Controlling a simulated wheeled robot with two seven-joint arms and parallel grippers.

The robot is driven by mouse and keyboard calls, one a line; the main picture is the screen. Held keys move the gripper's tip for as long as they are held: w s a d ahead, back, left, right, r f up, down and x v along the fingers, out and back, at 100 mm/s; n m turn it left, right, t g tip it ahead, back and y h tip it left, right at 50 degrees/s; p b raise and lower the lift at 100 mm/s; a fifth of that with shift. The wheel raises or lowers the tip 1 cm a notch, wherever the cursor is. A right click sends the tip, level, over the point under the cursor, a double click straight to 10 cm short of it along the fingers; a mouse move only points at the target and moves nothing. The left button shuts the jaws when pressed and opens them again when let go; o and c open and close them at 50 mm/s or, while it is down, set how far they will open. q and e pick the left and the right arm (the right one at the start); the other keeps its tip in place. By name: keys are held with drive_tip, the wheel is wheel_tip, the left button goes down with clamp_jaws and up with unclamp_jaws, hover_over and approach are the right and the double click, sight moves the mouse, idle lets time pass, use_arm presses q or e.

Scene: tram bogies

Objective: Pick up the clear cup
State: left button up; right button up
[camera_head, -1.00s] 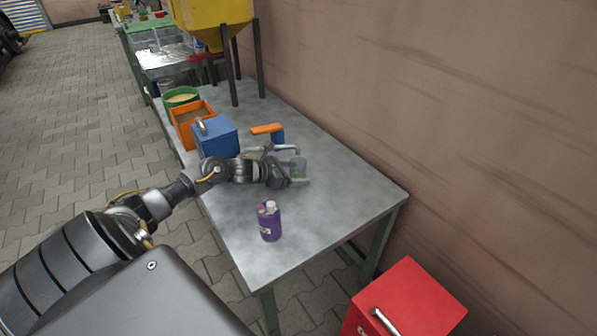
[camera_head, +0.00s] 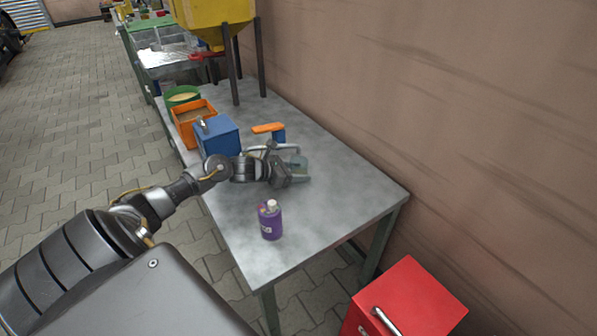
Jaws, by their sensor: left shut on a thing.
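The clear cup (camera_head: 299,163) stands on the grey metal table (camera_head: 335,195), a small greenish see-through shape at the end of my left gripper. My left gripper (camera_head: 298,165) reaches in from the left, low over the table, and is shut on the cup, with one finger on its far side and one on its near side. The gripper hides part of the cup, and I cannot tell whether its base is off the table. My right gripper is not in view.
A purple bottle (camera_head: 270,220) stands nearer on the table. A blue box (camera_head: 217,137), an orange bin (camera_head: 194,120) and an orange-and-blue item (camera_head: 268,128) are behind the arm. A red box (camera_head: 410,300) is at lower right. The table's right part is clear.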

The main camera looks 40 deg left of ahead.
sight(293, 163)
use_arm(q)
drive_tip(key=shift+r, duration=0.6)
wheel_tip(293, 163, up, 2)
drive_tip(key=d+r+p+v, duration=0.1)
drive_tip(key=r+p+v, duration=0.2)
drive_tip(key=v, duration=1.3)
drive_tip(key=shift+w+r+p, duration=0.15)
drive_tip(key=shift+r+p, duration=0.05)
drive_tip(key=shift+p, duration=0.25)
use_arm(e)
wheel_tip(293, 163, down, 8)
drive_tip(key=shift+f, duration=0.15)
